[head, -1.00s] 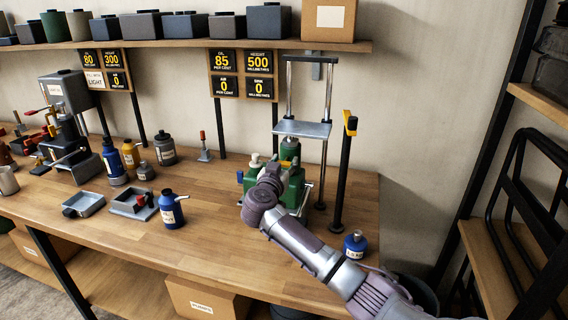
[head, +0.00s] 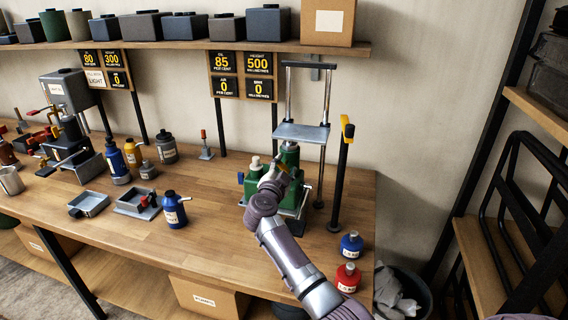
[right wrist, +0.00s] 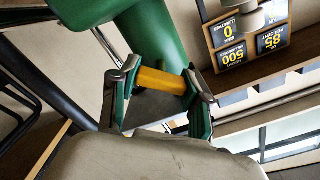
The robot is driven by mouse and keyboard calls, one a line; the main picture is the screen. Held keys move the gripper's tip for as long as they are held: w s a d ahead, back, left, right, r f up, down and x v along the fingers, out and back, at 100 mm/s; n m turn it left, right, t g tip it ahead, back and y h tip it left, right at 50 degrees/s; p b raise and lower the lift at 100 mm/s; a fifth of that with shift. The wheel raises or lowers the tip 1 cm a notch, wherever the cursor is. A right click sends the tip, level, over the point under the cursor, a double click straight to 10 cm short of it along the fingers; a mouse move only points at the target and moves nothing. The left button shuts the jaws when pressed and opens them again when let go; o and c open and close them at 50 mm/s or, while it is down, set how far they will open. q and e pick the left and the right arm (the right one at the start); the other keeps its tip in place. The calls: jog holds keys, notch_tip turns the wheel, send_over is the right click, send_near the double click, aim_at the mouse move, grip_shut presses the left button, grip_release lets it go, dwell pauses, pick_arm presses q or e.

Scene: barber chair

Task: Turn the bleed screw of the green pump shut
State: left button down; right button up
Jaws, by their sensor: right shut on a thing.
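The green pump (head: 259,193) stands on the workbench under a silver frame (head: 301,132) with a platform. My right gripper (head: 277,174) is at its upper front. In the right wrist view my right gripper (right wrist: 160,88) is shut on a yellow piece (right wrist: 162,80), which lies across between the two fingers, close to the green pump body (right wrist: 150,40). In the head view a small orange-yellow bit (head: 282,165) shows at the fingertips. I cannot tell whether this is the bleed screw or how it joins the pump. My left gripper is not in view.
A black post (head: 341,180) with a yellow top stands right of the pump. A blue bottle (head: 351,246) and a red bottle (head: 347,277) stand near the bench's right edge. Left of the pump are grey trays (head: 88,204) and another blue bottle (head: 173,210). The bench between is clear.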

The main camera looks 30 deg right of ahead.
jog(key=m, duration=0.4)
jog(key=shift+f+m, duration=0.25)
jog(key=shift+m, duration=0.05)
jog(key=shift+f+m+b, duration=0.1)
jog(key=shift+m+b, duration=0.2)
jog(key=shift+m, duration=2)
jog(key=o, duration=1.2)
jog(key=shift+c, duration=0.2)
